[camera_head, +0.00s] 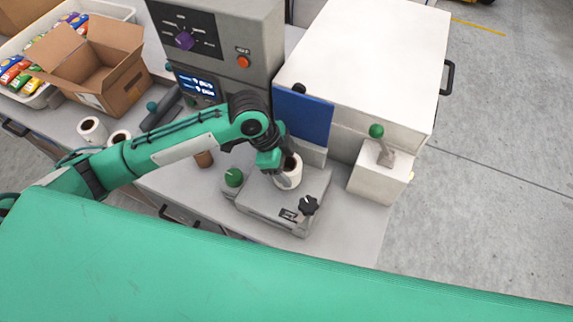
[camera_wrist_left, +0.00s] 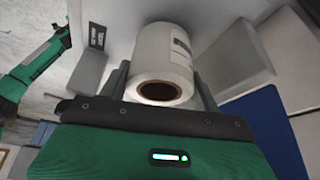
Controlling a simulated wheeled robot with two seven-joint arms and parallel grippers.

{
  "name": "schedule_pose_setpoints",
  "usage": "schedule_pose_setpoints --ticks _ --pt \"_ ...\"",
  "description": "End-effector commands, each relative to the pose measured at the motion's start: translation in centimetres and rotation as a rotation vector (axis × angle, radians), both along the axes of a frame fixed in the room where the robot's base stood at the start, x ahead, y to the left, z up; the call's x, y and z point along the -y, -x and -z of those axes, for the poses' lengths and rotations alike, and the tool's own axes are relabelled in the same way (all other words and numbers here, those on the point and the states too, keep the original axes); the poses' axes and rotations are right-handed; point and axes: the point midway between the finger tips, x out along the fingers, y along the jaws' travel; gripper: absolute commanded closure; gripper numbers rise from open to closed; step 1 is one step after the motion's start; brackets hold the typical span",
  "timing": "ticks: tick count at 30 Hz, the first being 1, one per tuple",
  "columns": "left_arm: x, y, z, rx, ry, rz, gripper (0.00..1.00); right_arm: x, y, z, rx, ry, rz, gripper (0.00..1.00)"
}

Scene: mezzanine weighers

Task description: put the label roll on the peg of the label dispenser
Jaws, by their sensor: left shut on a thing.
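The white label roll (camera_head: 289,177) is upright over a low grey base (camera_head: 314,206), which looks like the label dispenser. My left gripper (camera_head: 279,165) is shut on the roll. In the left wrist view the roll (camera_wrist_left: 176,46) sits between the two fingers (camera_wrist_left: 160,88), with its dark core hole facing the camera. No peg shows; the roll and gripper cover that part of the base. I cannot tell whether the roll is around a peg or touches the base. My right gripper is not in view.
A grey control unit (camera_head: 262,40) and a white cabinet (camera_head: 375,50) stand behind. A white block with a lever (camera_head: 378,186) is at right. Spare rolls (camera_head: 92,130) and an open carton (camera_head: 125,85) are left.

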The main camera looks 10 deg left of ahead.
Motion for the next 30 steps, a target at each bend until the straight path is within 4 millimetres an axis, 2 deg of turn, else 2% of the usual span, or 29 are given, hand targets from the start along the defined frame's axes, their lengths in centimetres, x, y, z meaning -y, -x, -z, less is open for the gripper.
schedule_pose_setpoints --ticks 3,13,14,17,26,30 --pt "0.0 0.1 1.3 -0.001 0.000 0.000 0.63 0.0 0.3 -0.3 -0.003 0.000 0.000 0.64" --pt "0.0 0.0 1.6 0.000 0.001 0.001 0.63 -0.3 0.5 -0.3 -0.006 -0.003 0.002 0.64" --pt "0.0 0.0 1.7 0.000 0.000 0.001 0.32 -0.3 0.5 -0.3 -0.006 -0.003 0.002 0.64" --pt "0.0 0.0 1.7 0.000 0.000 0.001 0.15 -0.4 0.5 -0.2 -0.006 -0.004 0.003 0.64" --pt "0.0 0.0 1.5 0.001 0.000 0.001 0.15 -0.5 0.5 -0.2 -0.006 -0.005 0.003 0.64" --pt "-0.5 -0.1 0.3 0.005 0.000 -0.001 0.15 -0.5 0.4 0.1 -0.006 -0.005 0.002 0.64"
